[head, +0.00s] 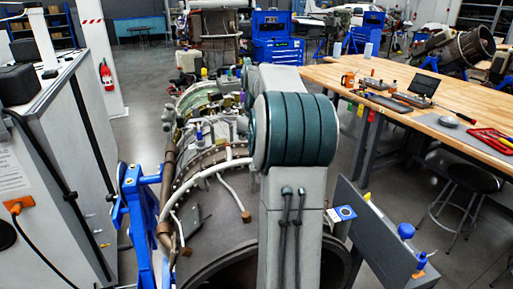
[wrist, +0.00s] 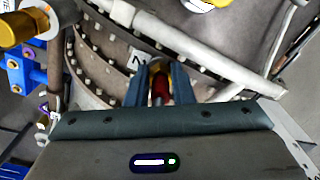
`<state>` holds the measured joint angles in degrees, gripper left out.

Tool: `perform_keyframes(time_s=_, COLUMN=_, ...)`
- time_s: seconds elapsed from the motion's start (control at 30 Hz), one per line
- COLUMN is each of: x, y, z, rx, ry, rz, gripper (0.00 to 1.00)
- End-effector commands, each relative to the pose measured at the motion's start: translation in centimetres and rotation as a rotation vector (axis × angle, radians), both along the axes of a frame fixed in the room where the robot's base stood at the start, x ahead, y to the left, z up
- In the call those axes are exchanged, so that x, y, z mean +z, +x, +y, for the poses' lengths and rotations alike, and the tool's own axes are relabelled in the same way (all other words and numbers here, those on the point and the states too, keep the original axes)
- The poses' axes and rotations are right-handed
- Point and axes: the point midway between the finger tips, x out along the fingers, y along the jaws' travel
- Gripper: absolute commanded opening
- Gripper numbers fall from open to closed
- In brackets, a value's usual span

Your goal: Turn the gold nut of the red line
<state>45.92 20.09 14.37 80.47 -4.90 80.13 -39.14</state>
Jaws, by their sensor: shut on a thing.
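In the wrist view my gripper (wrist: 158,72) reaches down to the turbine casing, its two dark blue-grey fingers closed around a small gold nut (wrist: 157,66). A short piece of the red line (wrist: 160,88) shows between the fingers, close to the nut. The fingers hide the sides of the nut, and its turn angle cannot be told. In the head view my own arm covers the gripper and the nut.
The turbine casing (head: 222,228) lies beneath my arm, with a bolted flange (wrist: 92,52) and a pale pipe (wrist: 205,62) close to the fingers. A larger gold fitting (wrist: 22,24) is at the upper left. A wooden workbench (head: 440,120) stands to the right.

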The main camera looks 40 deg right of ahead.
Motion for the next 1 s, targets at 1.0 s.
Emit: perform_keyframes(time_s=1.0, x=0.03, y=0.02, z=-0.06, rx=0.074, ry=0.0, rz=-0.001, gripper=0.31)
